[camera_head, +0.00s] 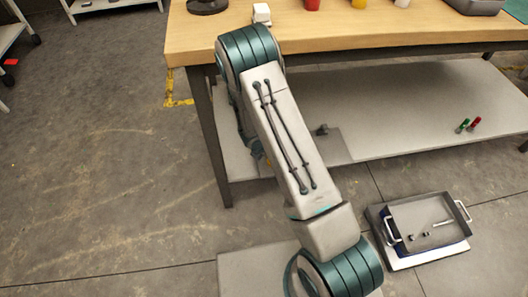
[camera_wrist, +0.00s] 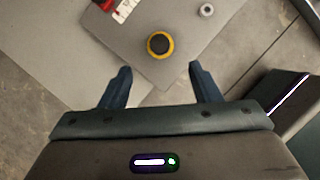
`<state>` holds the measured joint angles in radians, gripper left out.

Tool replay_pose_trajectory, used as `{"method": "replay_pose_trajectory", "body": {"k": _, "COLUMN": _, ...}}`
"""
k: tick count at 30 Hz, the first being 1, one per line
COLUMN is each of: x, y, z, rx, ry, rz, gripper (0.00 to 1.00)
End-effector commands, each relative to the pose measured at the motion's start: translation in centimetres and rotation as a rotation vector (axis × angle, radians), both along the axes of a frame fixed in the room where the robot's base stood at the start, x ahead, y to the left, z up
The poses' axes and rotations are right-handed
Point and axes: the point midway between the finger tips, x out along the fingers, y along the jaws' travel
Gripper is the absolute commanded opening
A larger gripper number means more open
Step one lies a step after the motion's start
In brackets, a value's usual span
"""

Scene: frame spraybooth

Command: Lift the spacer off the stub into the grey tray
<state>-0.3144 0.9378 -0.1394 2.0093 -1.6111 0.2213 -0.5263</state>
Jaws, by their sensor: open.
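In the wrist view a yellow ring (camera_wrist: 160,56), which looks like the spacer, sits around a dark round centre (camera_wrist: 159,44) that looks like the stub, on a grey plate. My gripper (camera_wrist: 159,70) is open and empty, its two fingers apart with the ring ahead of and between their tips. I cannot tell the height gap. In the head view my arm hides the gripper and most of this spot. The grey tray (camera_head: 405,213), with light handles, stands low at the right and holds a few small metal parts.
A wooden-topped bench (camera_head: 370,32) stands above a lower shelf (camera_head: 400,110), with a dark leg (camera_head: 208,140). A small grey ring part (camera_wrist: 206,10) and a red object (camera_wrist: 103,4) lie beyond the yellow ring. Red and green small items (camera_head: 468,125) are on the shelf at right.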

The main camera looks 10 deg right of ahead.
Motion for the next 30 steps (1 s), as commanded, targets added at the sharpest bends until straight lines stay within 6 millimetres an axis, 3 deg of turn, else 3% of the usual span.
{"method": "replay_pose_trajectory", "body": {"k": 1, "x": 0.2, "y": -0.4, "z": -1.6, "rx": -0.001, "ry": 0.002, "rz": -0.002, "gripper": 0.57}}
{"method": "replay_pose_trajectory", "body": {"k": 3, "x": 0.6, "y": -0.8, "z": -2.9, "rx": -0.001, "ry": 0.001, "rz": -0.003, "gripper": 0.57}}
{"method": "replay_pose_trajectory", "body": {"k": 12, "x": 2.0, "y": -2.1, "z": -7.3, "rx": 0.0, "ry": 0.0, "rz": -0.002, "gripper": 0.57}}
{"method": "replay_pose_trajectory", "body": {"k": 18, "x": 2.4, "y": -2.5, "z": -8.4, "rx": 0.001, "ry": -0.001, "rz": -0.002, "gripper": 0.57}}
{"method": "replay_pose_trajectory", "body": {"k": 27, "x": 2.5, "y": -2.5, "z": -8.5, "rx": 0.001, "ry": -0.001, "rz": -0.002, "gripper": 0.57}}
{"method": "replay_pose_trajectory", "body": {"k": 30, "x": 2.5, "y": -2.5, "z": -8.5, "rx": 0.001, "ry": -0.001, "rz": -0.002, "gripper": 0.32}}
